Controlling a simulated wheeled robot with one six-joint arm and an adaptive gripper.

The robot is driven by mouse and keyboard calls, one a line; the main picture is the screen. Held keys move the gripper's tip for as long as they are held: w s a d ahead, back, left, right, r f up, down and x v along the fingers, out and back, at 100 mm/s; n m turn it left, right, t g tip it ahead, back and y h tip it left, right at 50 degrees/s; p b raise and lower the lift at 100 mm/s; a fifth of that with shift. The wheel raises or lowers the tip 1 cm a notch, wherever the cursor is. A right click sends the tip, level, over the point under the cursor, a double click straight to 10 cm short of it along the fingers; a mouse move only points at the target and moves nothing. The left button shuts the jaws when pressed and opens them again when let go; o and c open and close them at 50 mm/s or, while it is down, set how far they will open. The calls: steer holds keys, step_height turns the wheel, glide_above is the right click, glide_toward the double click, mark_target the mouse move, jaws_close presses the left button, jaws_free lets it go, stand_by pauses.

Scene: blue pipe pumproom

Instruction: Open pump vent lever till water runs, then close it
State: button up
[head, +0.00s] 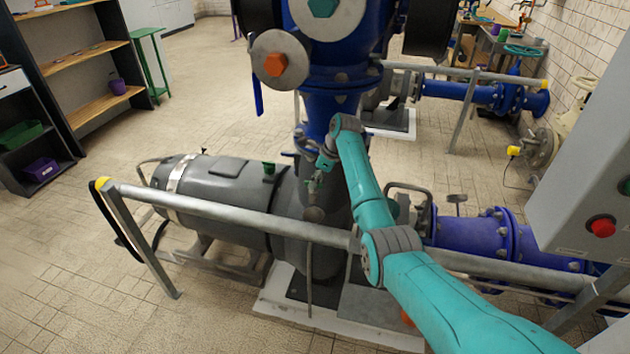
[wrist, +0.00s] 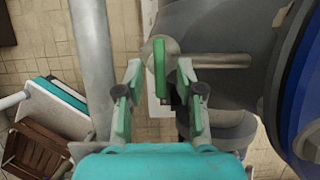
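The green pump vent lever (wrist: 159,68) shows in the wrist view as a narrow upright bar beside a round grey fitting. My gripper (wrist: 160,82) is open, with one green-padded finger on each side of the lever's lower end. Gaps show between the lever and both fingers. In the head view my gripper (head: 316,184) is small and sits at the pump, below the blue pipe; the lever cannot be told apart from the fingers there. The grey pump (head: 225,185) lies behind a rail. No running water shows in either view.
A grey guard rail (head: 240,217) with a yellow end cap crosses in front of the pump, below my arm. A blue pipe (head: 480,238) runs off to the right. A grey cabinet with a red button (head: 601,227) stands at the right. The floor at left is open.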

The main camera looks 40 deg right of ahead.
steer(key=shift+w+f, duration=0.15)
steer(key=shift+f, duration=0.15)
steer(key=shift+a, duration=0.1)
jaws_close()
steer(key=shift+n, duration=0.3)
steer(key=n, duration=0.2)
steer(key=shift+r+n+g+y, duration=0.1)
steer(key=shift+n+g+y, duration=0.2)
steer(key=shift+g+y, duration=0.1)
steer(key=shift+n+g+y, duration=0.3)
steer(key=shift+n, duration=0.7)
steer(key=shift+n+g, duration=0.3)
steer(key=shift+n, duration=0.5)
